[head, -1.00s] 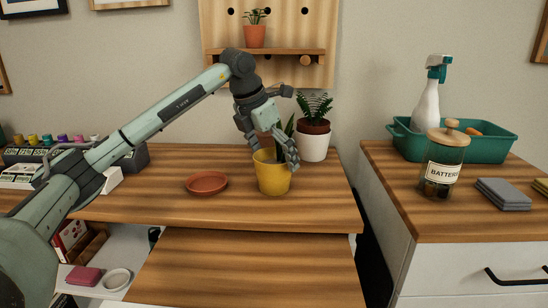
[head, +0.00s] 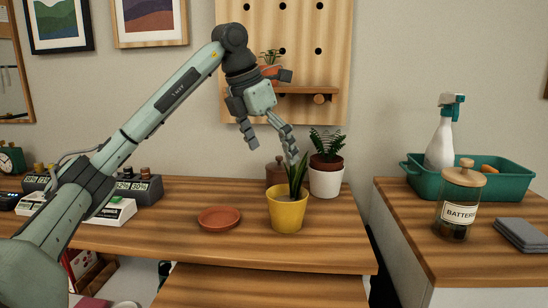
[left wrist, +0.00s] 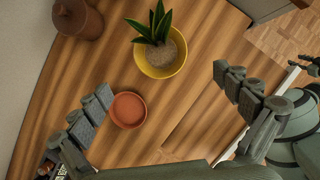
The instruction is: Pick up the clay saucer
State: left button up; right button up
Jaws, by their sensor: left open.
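The clay saucer (head: 219,218) is a shallow round terracotta dish lying flat on the wooden desk, left of the yellow pot. In the left wrist view the saucer (left wrist: 128,110) lies between the lines of the two fingers, nearer the left one. My left gripper (head: 273,147) is open and empty, raised above the desk near the yellow pot (head: 287,212), which holds a plant. It also shows in the left wrist view (left wrist: 155,103) with its fingers wide apart. My right gripper is not in view.
A brown lidded jar (head: 277,175) and a white-and-brown potted plant (head: 326,176) stand behind the yellow pot. A labelled device (head: 140,188) is at the left. The desk (head: 185,238) around the saucer is clear. A side cabinet holds a green caddy (head: 500,182) and battery jar (head: 458,205).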

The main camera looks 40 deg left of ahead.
aim_at(220, 218)
jog(key=u, duration=1.5)
